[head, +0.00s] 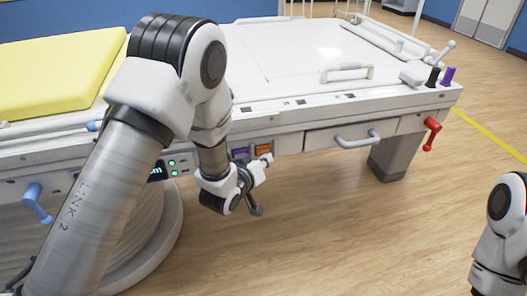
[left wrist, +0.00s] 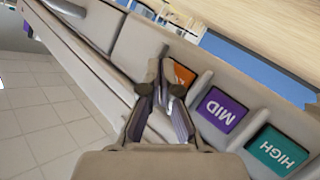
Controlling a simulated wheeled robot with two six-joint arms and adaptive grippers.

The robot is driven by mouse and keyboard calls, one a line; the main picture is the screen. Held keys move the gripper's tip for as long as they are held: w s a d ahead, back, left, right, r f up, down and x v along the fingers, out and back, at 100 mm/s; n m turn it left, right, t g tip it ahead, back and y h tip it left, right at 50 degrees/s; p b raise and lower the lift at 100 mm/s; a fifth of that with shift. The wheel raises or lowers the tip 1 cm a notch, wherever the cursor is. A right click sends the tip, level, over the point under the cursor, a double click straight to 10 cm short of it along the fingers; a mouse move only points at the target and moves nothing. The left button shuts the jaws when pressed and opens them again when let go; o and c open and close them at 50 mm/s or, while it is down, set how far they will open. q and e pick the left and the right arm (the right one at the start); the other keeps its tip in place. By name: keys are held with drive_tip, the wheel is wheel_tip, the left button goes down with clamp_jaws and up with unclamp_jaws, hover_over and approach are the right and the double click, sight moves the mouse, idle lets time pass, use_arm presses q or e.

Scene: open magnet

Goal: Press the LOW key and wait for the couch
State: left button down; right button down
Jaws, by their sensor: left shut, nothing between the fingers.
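The couch (head: 290,50) has a white top, and its side panel carries a row of keys. In the left wrist view, an orange key (left wrist: 183,75) is partly covered by my fingers and its label cannot be read. Beside it are the purple MID key (left wrist: 221,109) and the teal HIGH key (left wrist: 276,149). The head view shows the purple key (head: 240,153) and the orange key (head: 263,149). My left gripper (head: 266,160) is shut and empty, its fingertips (left wrist: 161,68) close to the orange key; I cannot tell whether they touch. My right gripper is out of view.
A small display (head: 155,172) with green lamps sits left of the keys, partly behind my left arm. A yellow pad (head: 55,75) lies on the couch. A grey handle (head: 358,139) and a red lever (head: 432,132) stick out to the right. The wooden floor in front is clear.

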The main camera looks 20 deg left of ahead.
use_arm(q)
drive_tip(key=shift+w, duration=0.1)
drive_tip(key=shift+w+a, duration=0.25)
